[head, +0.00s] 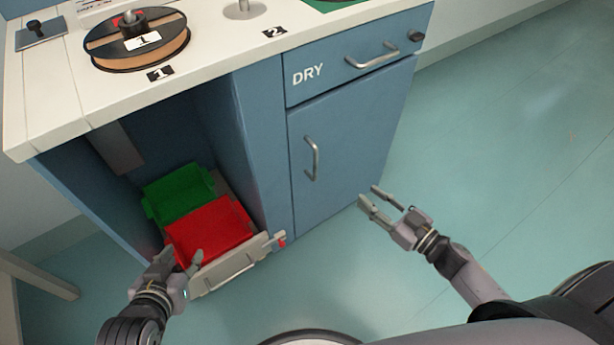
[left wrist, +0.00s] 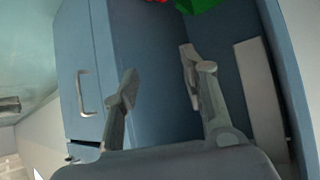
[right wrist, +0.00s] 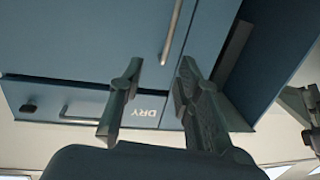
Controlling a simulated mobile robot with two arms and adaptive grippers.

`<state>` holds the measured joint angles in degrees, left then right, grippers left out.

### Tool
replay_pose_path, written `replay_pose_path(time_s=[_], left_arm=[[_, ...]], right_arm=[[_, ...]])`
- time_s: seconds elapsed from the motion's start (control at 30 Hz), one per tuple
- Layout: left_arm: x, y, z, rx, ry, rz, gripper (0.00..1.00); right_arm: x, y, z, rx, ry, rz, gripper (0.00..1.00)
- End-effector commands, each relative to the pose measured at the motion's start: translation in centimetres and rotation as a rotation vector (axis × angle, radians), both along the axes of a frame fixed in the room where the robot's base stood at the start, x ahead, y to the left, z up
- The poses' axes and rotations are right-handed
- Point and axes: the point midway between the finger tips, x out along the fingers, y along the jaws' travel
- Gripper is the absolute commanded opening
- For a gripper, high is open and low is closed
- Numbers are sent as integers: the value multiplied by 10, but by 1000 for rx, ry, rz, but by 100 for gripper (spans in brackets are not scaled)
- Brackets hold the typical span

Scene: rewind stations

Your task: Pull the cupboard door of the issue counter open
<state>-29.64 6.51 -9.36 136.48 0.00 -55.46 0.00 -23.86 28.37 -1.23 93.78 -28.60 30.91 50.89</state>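The cupboard door (head: 340,150) is a blue panel below the DRY drawer (head: 350,65) of the issue counter (head: 200,60). It looks closed. Its upright metal handle (head: 312,158) is near its left edge; the handle also shows in the right wrist view (right wrist: 172,32) and the left wrist view (left wrist: 84,94). My right gripper (head: 368,197) is open and empty, in front of the door, to the right of and below the handle in the head view. My left gripper (head: 180,262) is open and empty, in front of the open bay at the counter's left.
A red bin (head: 210,230) and a green bin (head: 180,193) sit on a pull-out tray (head: 238,266) low in the open bay. A spool (head: 138,40) stands on the countertop. The floor to the right is clear.

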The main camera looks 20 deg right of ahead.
Motion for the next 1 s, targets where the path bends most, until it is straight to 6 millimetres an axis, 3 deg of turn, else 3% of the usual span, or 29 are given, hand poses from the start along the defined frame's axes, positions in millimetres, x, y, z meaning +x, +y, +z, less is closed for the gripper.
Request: replay_pose_path(time_s=[0.17, 0.33, 0.7, 1.0], left_arm=[[-2, 0, 14, -9, -43, -1, 40], [7, -4, 26, -24, -110, -6, 40], [41, -21, 80, -103, -442, -28, 40], [50, -31, 130, -170, -706, -44, 40]], right_arm=[[0, 10, 8, 14, -38, 54, 31], [16, 19, 10, 16, -42, 55, 31], [84, 60, 9, 15, -42, 53, 31], [132, 89, 9, 14, -39, 51, 31]])
